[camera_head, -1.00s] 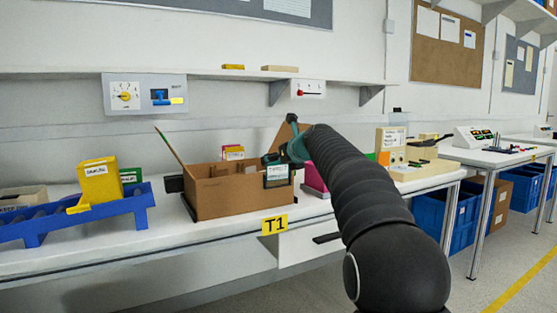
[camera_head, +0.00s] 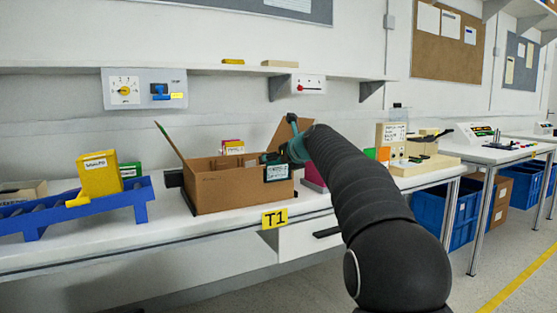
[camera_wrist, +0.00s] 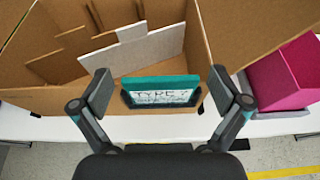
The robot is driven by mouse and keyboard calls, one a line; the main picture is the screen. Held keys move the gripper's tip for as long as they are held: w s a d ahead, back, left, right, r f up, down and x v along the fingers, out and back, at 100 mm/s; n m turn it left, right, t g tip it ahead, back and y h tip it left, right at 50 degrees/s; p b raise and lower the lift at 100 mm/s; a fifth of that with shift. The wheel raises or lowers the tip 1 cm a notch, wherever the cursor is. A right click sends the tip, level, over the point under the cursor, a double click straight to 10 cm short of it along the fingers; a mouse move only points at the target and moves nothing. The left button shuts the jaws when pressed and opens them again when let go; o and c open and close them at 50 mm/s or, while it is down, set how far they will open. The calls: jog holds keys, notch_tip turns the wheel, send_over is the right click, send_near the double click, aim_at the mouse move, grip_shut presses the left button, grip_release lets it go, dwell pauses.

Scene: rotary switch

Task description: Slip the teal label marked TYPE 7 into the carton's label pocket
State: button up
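The open cardboard carton (camera_head: 222,190) stands on the bench, and its inside shows in the wrist view (camera_wrist: 207,45). The teal label (camera_wrist: 160,82) is at the carton's front wall, its teal strip uppermost and TYPE 7 readable on its white face. The dark-framed label pocket (camera_wrist: 161,106) surrounds the label's lower part, so the label appears to sit in it. In the head view the label's white face (camera_head: 277,173) shows near the carton's front right corner. My gripper (camera_wrist: 165,88) is open, with one finger on each side of the label and small gaps to it.
A magenta box (camera_wrist: 285,75) stands close to the right of the carton. A blue rack (camera_head: 90,207) with a yellow box (camera_head: 99,173) is at the left. A wall panel with a yellow rotary knob (camera_head: 124,91) hangs behind. A T1 tag (camera_head: 275,218) marks the bench edge.

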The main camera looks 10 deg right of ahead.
jog(key=v, duration=1.2)
dwell(0.4)
